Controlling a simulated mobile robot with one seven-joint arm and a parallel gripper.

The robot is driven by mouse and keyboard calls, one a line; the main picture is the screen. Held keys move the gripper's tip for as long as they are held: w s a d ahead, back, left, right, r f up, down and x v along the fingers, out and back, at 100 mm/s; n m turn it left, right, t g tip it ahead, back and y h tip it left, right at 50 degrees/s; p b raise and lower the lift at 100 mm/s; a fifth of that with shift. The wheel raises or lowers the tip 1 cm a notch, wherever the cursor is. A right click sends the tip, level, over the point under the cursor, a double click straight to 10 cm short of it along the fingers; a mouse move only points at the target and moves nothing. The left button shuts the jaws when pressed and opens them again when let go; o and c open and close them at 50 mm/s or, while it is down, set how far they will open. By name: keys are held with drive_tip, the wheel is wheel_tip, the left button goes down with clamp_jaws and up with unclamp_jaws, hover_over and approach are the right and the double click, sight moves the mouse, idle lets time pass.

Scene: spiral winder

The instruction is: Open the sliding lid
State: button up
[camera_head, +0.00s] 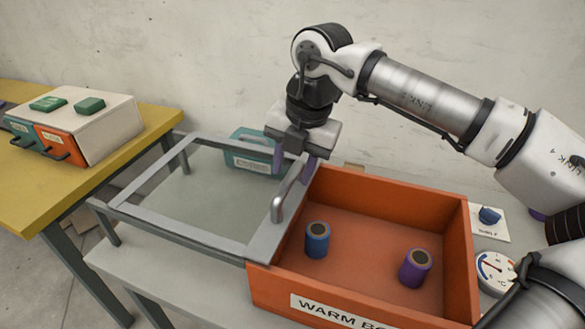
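The sliding lid (172,221) is a grey frame with a clear pane. It lies to the left of the orange box (372,190), over a rail frame, and the box's inside is in plain view. A grey bar handle (284,196) stands on the lid's right edge, by the box's left wall. My gripper (295,168) points down at the far end of this handle. Its two purple fingers are apart, one on each side of the handle's far end; whether they touch it I cannot tell.
A blue spool (317,240) and a purple spool (414,268) stand inside the box. A dial gauge (494,270) and a blue knob (489,215) are at the right. A teal case (250,152) sits behind the lid. A yellow table (40,191) with a drawer unit (95,130) is at the left.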

wheel_tip(320, 180, up, 13)
drive_tip(key=d, duration=0.2)
drive_tip(key=shift+s+d+f, duration=0.15)
drive_tip(key=shift+s+d, duration=0.05)
drive_tip(key=shift+s, duration=0.2)
